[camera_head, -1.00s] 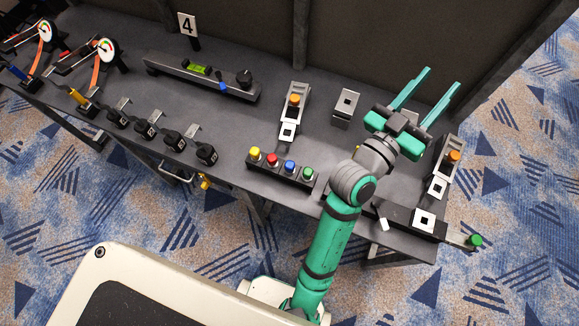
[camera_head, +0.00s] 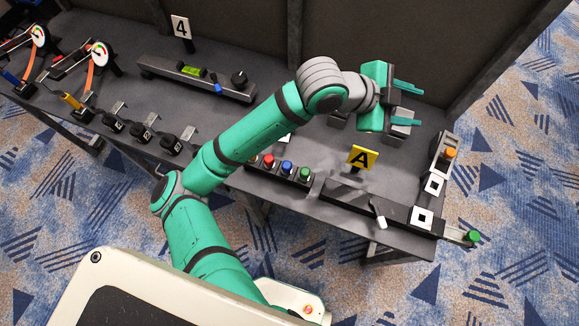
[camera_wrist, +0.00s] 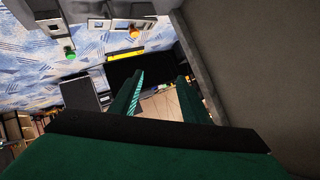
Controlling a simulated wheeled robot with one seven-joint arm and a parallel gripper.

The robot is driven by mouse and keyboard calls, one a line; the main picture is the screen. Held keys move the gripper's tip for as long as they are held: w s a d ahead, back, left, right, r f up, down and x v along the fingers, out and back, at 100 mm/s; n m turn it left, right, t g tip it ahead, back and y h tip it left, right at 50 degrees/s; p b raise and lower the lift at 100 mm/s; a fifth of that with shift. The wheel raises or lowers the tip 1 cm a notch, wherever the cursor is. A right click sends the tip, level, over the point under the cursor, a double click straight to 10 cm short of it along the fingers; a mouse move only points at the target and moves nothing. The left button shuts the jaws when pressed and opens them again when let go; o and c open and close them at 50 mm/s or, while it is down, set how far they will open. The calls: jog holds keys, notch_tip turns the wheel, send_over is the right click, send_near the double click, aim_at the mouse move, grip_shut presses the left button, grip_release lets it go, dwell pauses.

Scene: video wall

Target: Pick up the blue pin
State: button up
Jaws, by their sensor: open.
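No loose pin can be made out for certain. A small blue peg (camera_head: 217,88) hangs at the front of a long grey rail with a green level, at the back left of the bench in the head view. A blue handle (camera_head: 10,77) sits on the gauge device at the far left edge. A blue button (camera_head: 287,168) stands in the row of coloured buttons. My gripper (camera_head: 418,106) is open and empty, high over the right part of the bench and far right of the blue peg. Its two teal fingers also show apart in the wrist view (camera_wrist: 160,80), with no blue thing between them.
Dark bench (camera_head: 320,215) with a yellow "A" sign (camera_head: 362,157) and a "4" sign (camera_head: 181,28). Units with orange button (camera_head: 449,152) and green knob (camera_head: 472,236) stand at the right. A dark wall panel (camera_head: 370,40) rises behind. Several black switches line the front left.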

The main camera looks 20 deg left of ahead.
jog(key=s+a+f+g+y, duration=0.2)
jog(key=s+a+f+y, duration=0.15)
jog(key=a, duration=0.35)
jog(key=s+a+f+g+y, duration=0.2)
jog(key=a+f, duration=0.3)
jog(key=a, duration=0.2)
jog(key=g+y, duration=0.3)
send_near(287, 165)
jog(key=f, duration=0.4)
jog(key=shift+s+a, duration=0.1)
jog(key=shift+s, duration=0.2)
jog(key=shift+w+d+f, duration=0.1)
jog(key=shift+d+f, duration=0.15)
jog(key=shift+f, duration=0.8)
jog(key=shift+d+f, duration=0.2)
jog(key=shift+f, duration=0.9)
jog(key=shift+w+d+f, duration=0.1)
jog(key=shift+d+f, duration=0.15)
jog(key=shift+f, duration=0.8)
grip_shut()
jog(key=shift+r, duration=0.15)
